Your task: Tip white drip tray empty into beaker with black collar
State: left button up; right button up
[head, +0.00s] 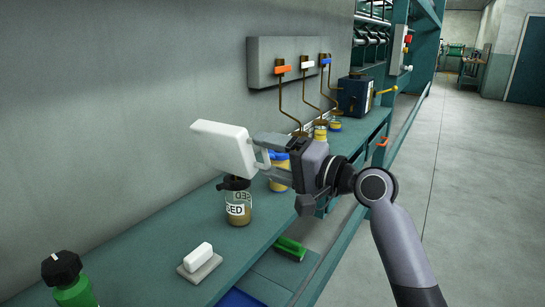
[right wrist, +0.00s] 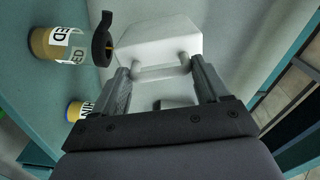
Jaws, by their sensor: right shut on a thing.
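The white drip tray (head: 226,146) is held up and steeply tilted above the bench, its lower edge near the beaker's top. My right gripper (head: 263,153) is shut on the tray's handle; in the right wrist view the gripper (right wrist: 160,72) grips this handle behind the tray (right wrist: 158,38). The beaker with black collar (head: 238,207) stands upright on the bench below the tray, with a brown content and a white label. In the right wrist view the beaker (right wrist: 50,45) shows its collar close beside the tray, with a small amber patch between them. My left gripper is out of view.
A blue-collared vessel (head: 279,178) stands just behind the beaker, partly hidden by my gripper. A white block on a grey pad (head: 199,261) and a green bottle with black cap (head: 72,282) are nearer. A green brush (head: 290,248) lies lower right. The wall (head: 120,110) is close at left.

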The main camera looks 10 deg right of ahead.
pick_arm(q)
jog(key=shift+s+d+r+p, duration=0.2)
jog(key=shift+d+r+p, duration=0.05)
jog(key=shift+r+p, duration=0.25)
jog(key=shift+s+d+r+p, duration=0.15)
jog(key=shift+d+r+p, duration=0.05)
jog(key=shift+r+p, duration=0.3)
pick_arm(e)
jog(key=shift+w+d+r+m, duration=0.15)
jog(key=shift+w+d+m, duration=0.05)
jog(key=shift+m, duration=0.5)
dwell(1.5)
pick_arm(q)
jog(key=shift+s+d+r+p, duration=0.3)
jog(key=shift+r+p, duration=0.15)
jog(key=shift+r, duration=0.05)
pick_arm(e)
jog(key=shift+w+d+r+m, duration=0.1)
jog(key=shift+w+d+m, duration=0.05)
jog(key=shift+m, duration=0.45)
dwell(0.8)
